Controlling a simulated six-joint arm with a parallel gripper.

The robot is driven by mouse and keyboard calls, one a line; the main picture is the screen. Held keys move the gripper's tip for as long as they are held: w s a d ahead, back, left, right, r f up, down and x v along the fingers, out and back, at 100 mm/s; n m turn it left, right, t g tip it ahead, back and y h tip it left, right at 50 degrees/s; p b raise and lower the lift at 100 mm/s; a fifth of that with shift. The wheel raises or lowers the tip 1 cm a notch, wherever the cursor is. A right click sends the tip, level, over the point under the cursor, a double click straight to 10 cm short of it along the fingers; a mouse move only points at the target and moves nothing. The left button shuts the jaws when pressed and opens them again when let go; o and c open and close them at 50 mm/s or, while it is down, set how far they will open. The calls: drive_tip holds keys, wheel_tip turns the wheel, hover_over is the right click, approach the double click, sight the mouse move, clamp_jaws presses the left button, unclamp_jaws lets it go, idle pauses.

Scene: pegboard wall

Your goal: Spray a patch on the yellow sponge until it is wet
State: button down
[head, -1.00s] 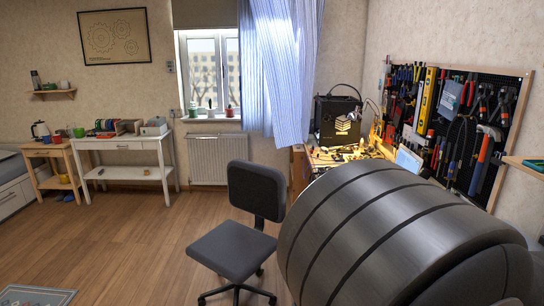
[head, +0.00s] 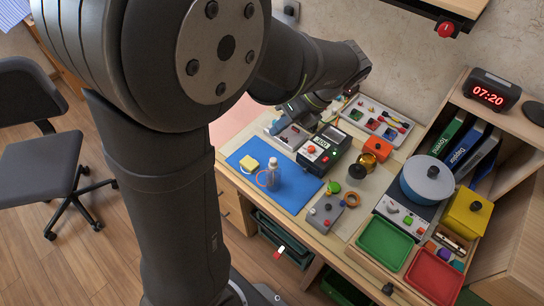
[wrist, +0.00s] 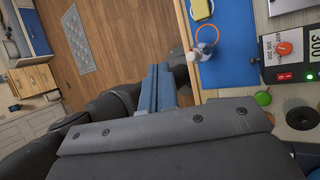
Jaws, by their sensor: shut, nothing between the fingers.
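The yellow sponge (head: 249,164) lies on the blue mat (head: 292,191), near its left edge in the head view. It also shows at the top of the wrist view (wrist: 201,9). No wet patch can be made out on it at this size. A small clear bottle with a white top (head: 274,174) stands upright on the mat, right of the sponge. It also shows in the wrist view (wrist: 208,46). An orange ring (head: 258,182) overlaps the bottle in the picture. My gripper (wrist: 158,70) is shut and empty, apart from the bottle and sponge.
A black meter (head: 325,148) and a grey box with knobs (head: 326,211) stand beside the mat. Further right are a pot (head: 427,181), a green tray (head: 384,243) and a red tray (head: 434,278). The mat's front half is clear.

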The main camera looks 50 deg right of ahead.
drive_tip(key=shift+a+t+y, duration=0.15)
drive_tip(key=shift+t+y, duration=0.25)
drive_tip(key=shift+t, duration=0.7)
drive_tip(key=shift+f, duration=0.1)
approach(273, 161)
drive_tip(key=shift+w+a+f, duration=0.45)
drive_tip(key=shift+w+a, duration=0.05)
drive_tip(key=shift+w, duration=0.35)
drive_tip(key=shift+w+a+f, duration=0.45)
drive_tip(key=shift+w+a, duration=0.1)
drive_tip(key=shift+w, duration=0.25)
drive_tip(key=shift+w+a+f, duration=0.45)
drive_tip(key=shift+w+a, duration=0.05)
drive_tip(key=shift+w, duration=0.35)
drive_tip(key=shift+f, duration=0.4)
drive_tip(key=shift+f, duration=0.5)
drive_tip(key=shift+r, duration=0.95)
